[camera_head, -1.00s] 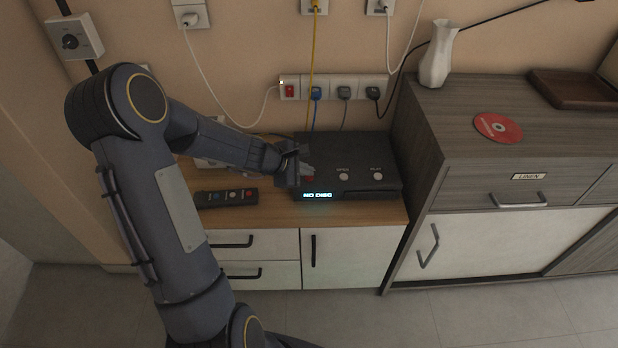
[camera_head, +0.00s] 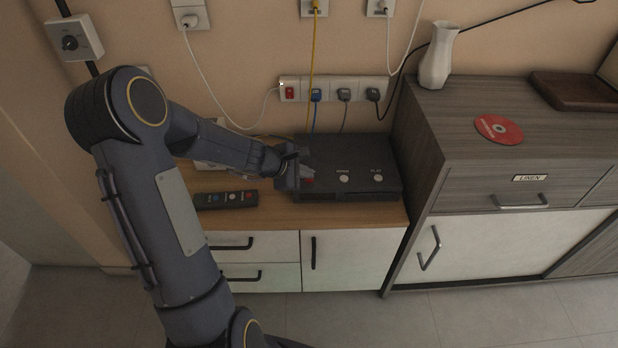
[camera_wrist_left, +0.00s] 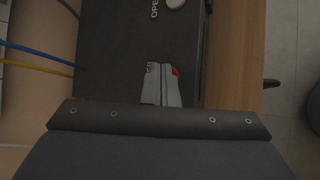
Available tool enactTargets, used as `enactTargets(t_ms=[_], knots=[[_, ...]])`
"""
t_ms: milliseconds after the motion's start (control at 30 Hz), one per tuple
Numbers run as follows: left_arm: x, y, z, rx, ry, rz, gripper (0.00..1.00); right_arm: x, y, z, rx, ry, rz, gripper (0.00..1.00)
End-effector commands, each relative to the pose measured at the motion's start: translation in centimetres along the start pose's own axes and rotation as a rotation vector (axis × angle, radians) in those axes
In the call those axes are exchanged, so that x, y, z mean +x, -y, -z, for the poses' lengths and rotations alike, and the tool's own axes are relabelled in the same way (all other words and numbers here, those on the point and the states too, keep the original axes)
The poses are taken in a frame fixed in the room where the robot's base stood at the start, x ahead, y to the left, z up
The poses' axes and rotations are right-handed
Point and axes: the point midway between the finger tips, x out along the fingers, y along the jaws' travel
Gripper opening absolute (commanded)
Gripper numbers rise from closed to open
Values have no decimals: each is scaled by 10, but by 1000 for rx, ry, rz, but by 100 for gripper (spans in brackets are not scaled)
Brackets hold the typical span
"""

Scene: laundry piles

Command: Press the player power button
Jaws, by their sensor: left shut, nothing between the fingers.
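The player (camera_head: 352,158) is a flat black box on the wooden cabinet top. Its top has two pale round buttons, one labelled OPEN (camera_head: 344,178) and one labelled PLAY (camera_head: 378,177). A red button (camera_head: 309,180) lies at its left front, partly covered by my left gripper (camera_head: 304,174). The player's front display is dark. In the left wrist view my left gripper (camera_wrist_left: 161,84) is shut and empty, its fingertips over the player top, with an edge of the red button (camera_wrist_left: 175,72) showing beside them. I cannot tell whether they touch it. My right gripper is out of view.
A dark remote (camera_head: 227,199) lies left of the player. A power strip (camera_head: 333,89) with plugs and a red switch is on the wall behind. A vase (camera_head: 438,55) and a red disc (camera_head: 498,129) stand on the taller cabinet (camera_head: 480,165) at right.

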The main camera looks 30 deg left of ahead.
Motion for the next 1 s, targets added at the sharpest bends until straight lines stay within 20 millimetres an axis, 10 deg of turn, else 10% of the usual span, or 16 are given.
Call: enactTargets(t_ms=[1000], knots=[[-41,-30,-30,1,0,-1,0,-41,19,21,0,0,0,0]])
